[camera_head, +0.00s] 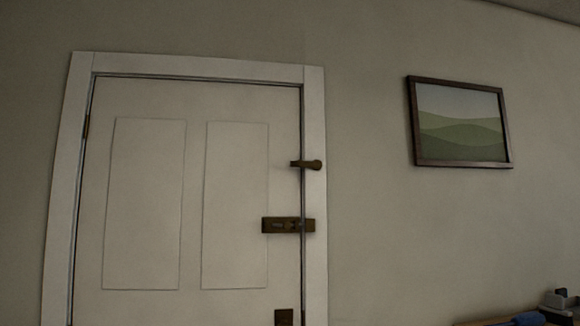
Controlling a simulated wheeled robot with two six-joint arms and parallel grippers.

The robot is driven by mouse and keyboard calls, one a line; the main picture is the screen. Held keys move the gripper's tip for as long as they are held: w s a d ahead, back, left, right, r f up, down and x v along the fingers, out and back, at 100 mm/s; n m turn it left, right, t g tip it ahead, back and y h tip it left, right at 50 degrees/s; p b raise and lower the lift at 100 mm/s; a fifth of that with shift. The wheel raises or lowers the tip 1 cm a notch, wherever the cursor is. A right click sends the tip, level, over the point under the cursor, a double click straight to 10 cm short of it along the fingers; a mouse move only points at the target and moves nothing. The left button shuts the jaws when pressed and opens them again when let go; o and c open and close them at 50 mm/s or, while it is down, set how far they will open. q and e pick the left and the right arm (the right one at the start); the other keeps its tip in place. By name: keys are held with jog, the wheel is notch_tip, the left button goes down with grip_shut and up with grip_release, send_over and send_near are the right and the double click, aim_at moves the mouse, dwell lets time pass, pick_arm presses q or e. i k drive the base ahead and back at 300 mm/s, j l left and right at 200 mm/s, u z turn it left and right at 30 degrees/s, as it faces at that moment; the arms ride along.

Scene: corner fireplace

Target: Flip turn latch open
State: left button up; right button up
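A white panelled door (193,200) stands in a white frame on the left half of the head view, and it looks closed. A brown turn latch (307,164) sits on the right side of the frame, high up. It lies about level, its narrow end reaching left over the door's edge. Below it a brown bolt-like plate (287,225) spans the door's edge and the frame. Neither of my grippers shows in this view.
A framed landscape picture (459,122) hangs on the wall to the right. Part of a wooden surface with a blue item (528,318) and a dark and white object (560,300) shows at the bottom right. Another dark fitting (284,317) is cut off at the bottom of the door.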

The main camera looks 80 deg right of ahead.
aim_at(300, 163)
jog(key=z, duration=2.85)
